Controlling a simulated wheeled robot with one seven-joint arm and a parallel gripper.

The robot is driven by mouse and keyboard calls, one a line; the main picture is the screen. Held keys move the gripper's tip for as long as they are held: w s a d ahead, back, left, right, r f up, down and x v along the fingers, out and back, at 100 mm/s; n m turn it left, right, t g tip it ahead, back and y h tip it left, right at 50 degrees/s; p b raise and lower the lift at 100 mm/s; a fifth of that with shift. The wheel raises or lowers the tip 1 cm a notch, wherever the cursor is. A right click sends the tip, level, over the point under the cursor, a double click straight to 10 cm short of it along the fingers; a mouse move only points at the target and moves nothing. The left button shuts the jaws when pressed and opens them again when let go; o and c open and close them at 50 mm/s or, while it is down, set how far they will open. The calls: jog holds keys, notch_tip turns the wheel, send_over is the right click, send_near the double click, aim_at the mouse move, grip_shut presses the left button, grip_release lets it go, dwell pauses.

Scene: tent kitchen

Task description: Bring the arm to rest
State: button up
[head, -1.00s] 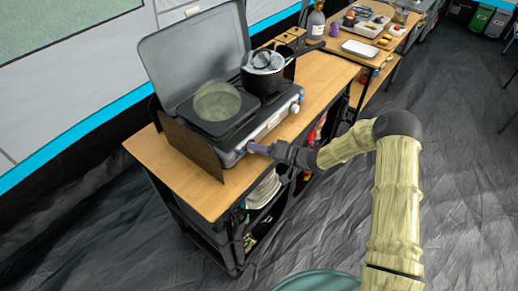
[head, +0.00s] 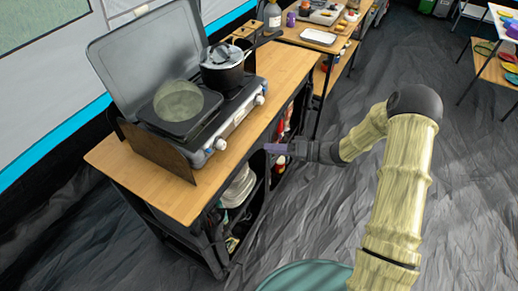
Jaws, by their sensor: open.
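My gripper (head: 271,149) is at the end of my bamboo-patterned arm in the head view. My arm reaches out from the lower right with a bent elbow. The gripper stands apart from the camping stove (head: 224,128), to the right of its front knobs. The gap between the fingers is too small to make out.
The stove has a raised grey lid (head: 147,60), a greenish round pan (head: 179,101) and a lidded pot (head: 222,67). A second table (head: 325,47) at the back holds a white tray (head: 318,36). The dark floor (head: 465,180) on the right is clear.

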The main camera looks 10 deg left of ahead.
jog(key=shift+s+d+r, duration=0.1)
jog(key=shift+d, duration=0.6)
jog(key=w+d+r+m+t+h+p, duration=0.25)
jog(key=d+r+t+h, duration=0.5)
jog(key=d+h, duration=0.45)
jog(key=s+d+r+m+g+h, duration=0.1)
jog(key=s+d+r+g+h, duration=0.1)
jog(key=s, duration=0.8)
jog(key=s+d+r+m+g+h+p, duration=0.1)
jog(key=s+d+r+m+g+h, duration=0.1)
jog(key=s, duration=0.9)
jog(key=shift+s+r+g+h, duration=0.3)
jog(key=shift+r+g, duration=0.6)
jog(key=shift+g, duration=0.25)
